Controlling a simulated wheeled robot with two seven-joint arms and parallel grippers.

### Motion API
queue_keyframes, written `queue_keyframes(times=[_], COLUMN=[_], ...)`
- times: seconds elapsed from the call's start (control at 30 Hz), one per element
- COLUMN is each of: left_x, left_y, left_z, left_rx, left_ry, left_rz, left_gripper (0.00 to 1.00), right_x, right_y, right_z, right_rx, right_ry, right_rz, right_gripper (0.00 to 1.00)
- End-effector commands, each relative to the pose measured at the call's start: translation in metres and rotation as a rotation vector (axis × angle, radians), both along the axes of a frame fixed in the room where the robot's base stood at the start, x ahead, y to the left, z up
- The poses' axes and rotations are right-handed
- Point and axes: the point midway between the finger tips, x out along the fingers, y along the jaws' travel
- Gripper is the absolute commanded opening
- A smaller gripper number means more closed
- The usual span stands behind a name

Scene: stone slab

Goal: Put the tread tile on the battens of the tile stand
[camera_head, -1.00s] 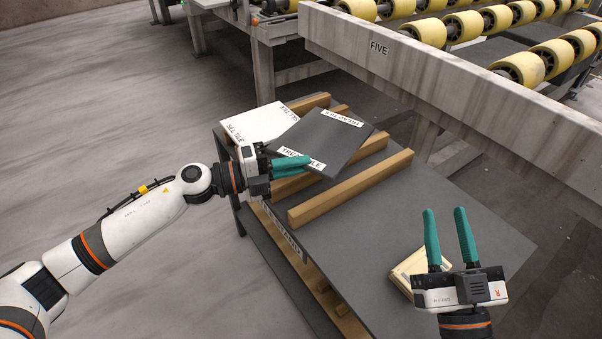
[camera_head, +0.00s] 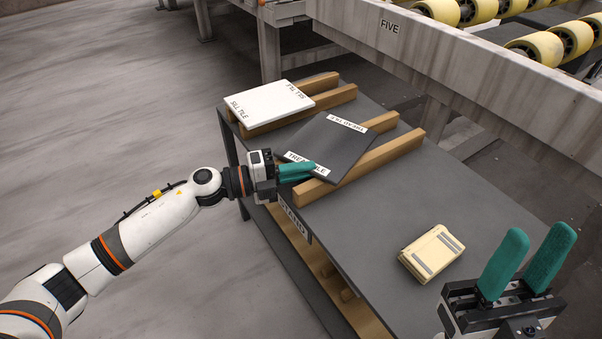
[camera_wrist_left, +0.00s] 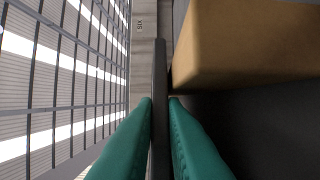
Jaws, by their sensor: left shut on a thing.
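The tread tile (camera_head: 338,146) is a dark grey slab with white label strips, over the wooden battens (camera_head: 370,165) of the tile stand (camera_head: 385,205). It sits askew to the battens and hides part of them; whether it touches them I cannot tell. My left gripper (camera_head: 298,171) is shut on the tile's near-left edge. In the left wrist view, the tile's thin dark edge (camera_wrist_left: 159,85) is between the fingers, close beside a batten (camera_wrist_left: 240,40). My right gripper (camera_head: 527,262) is open and empty above the stand's near right side.
A white sill tile (camera_head: 270,106) lies on the battens at the far left. A cream block with grey strips (camera_head: 431,254) lies on the stand's top near my right gripper. A roller conveyor (camera_head: 480,60) runs behind. The stand's top right of the battens is otherwise clear.

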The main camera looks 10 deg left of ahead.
Motion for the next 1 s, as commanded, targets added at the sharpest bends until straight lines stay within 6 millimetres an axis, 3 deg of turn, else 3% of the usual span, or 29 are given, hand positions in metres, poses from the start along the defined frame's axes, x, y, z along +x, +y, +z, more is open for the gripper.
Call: queue_keyframes(times=[0.37, 0.4, 0.5, 0.83, 1.0], left_x=[0.0, 0.0, 0.0, 0.0, -0.01], left_y=[0.0, 0.0, 0.0, 0.0, 0.02], left_z=[-0.001, -0.003, -0.002, 0.0, -0.002], left_rx=[-0.002, -0.001, -0.001, 0.0, 0.002], left_ry=[-0.004, 0.0, 0.0, -0.001, 0.003], left_rz=[0.0, -0.001, -0.001, -0.001, 0.002], left_gripper=[0.0, 0.16, 0.32, 0.33, 0.33], right_x=[-0.003, -0.003, -0.003, -0.002, 0.0], right_y=[-0.001, -0.001, -0.001, 0.0, 0.0], right_z=[-0.001, 0.0, 0.0, 0.001, 0.004], right_rx=[0.005, 0.005, 0.005, 0.005, 0.001], right_ry=[-0.016, -0.015, -0.015, -0.014, -0.002], right_rz=[0.001, 0.001, 0.001, 0.001, 0.001], right_gripper=[0.36, 0.36, 0.36, 0.36, 0.36])
